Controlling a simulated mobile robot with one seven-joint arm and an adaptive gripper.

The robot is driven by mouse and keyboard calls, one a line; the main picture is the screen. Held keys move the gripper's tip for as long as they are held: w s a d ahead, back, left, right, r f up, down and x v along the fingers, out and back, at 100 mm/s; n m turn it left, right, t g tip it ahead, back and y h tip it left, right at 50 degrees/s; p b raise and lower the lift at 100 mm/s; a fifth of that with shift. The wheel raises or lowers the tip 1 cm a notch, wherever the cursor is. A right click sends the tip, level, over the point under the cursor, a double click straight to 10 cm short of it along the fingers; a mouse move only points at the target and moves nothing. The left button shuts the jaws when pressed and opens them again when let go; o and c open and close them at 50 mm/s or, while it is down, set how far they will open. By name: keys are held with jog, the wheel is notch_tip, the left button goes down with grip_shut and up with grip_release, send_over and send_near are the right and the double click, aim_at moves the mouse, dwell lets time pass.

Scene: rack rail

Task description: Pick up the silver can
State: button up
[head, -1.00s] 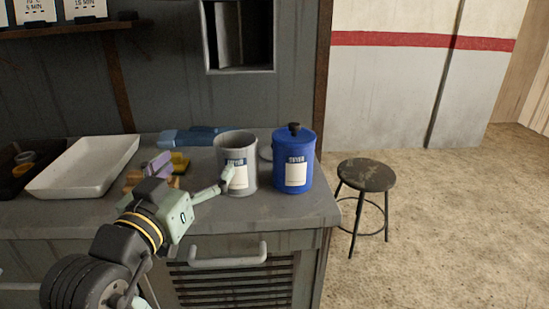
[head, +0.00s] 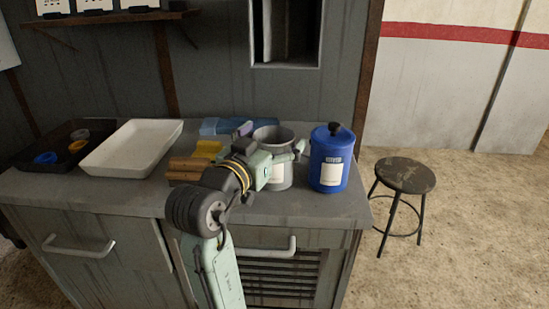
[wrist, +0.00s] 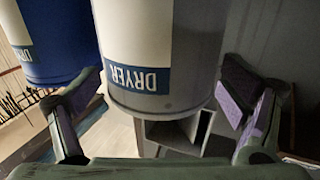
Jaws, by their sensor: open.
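The silver can (head: 281,178), an open-topped grey cylinder with a white and blue "DRYER" label, stands upright on the grey counter. My gripper (head: 272,142) is open, with one finger on each side of the can in the head view. In the wrist view the silver can (wrist: 165,88) fills the space between the two spread fingers (wrist: 163,95), which have purple pads. Gaps show between both pads and the can. My gripper and arm hide part of the can's left side in the head view.
A blue lidded canister (head: 329,165) stands close to the right of the can. Left are wooden blocks (head: 187,168), a yellow item (head: 208,149), a white tray (head: 132,148) and a dark tray (head: 42,150). A blue item (head: 218,126) lies behind. A stool (head: 404,176) stands right of the counter.

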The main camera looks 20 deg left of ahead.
jog(key=shift+w, duration=0.4)
jog(key=c, duration=1.7)
jog(key=shift+c, duration=0.2)
